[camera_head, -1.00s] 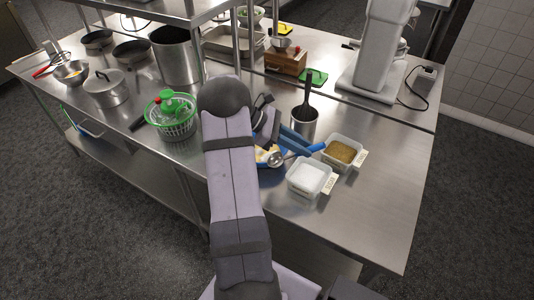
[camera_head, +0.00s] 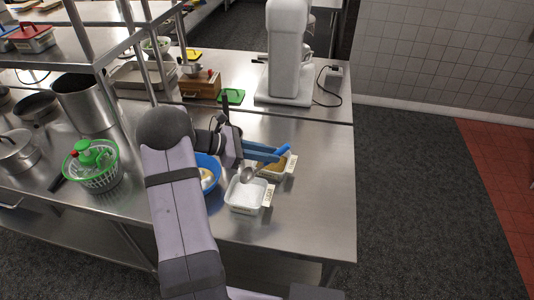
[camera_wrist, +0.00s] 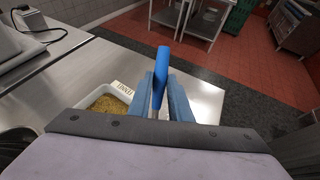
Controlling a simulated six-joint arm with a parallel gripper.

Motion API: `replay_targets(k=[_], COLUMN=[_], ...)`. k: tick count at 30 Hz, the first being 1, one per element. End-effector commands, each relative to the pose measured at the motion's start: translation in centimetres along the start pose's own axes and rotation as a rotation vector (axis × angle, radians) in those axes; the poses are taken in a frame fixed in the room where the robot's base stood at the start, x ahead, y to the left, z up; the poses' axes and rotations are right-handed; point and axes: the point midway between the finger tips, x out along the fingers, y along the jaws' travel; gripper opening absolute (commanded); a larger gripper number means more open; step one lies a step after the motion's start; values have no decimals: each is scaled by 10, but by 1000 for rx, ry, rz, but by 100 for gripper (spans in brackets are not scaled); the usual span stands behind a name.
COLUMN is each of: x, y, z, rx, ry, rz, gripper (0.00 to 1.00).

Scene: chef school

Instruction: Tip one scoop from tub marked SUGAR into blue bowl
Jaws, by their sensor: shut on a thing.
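My gripper (camera_head: 276,155) is shut on the blue handle of a metal scoop (camera_head: 248,175); the blue handle (camera_wrist: 161,70) also stands between the fingers in the wrist view. The scoop's head is over the back part of a tub of white grains (camera_head: 245,208); I cannot tell its height or whether it holds anything. That tub has a label (camera_head: 268,196) on its right side, too small to read surely. The blue bowl (camera_head: 213,164) is left of the tub, partly hidden by my arm, with something pale in it.
A tub of brown grains (camera_wrist: 106,104) with its own label stands behind the white one, partly hidden by my gripper. A green salad spinner (camera_head: 91,165) is at the left. A white mixer (camera_head: 287,60) stands at the back. The steel table is clear at right.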

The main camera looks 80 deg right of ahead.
Motion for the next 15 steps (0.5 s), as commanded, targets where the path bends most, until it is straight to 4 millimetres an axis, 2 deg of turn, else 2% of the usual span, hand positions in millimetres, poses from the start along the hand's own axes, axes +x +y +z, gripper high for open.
replay_targets(k=[15], x=[14], y=[0], z=[-32], rx=[0], ry=[0], rz=[0], gripper=[0])
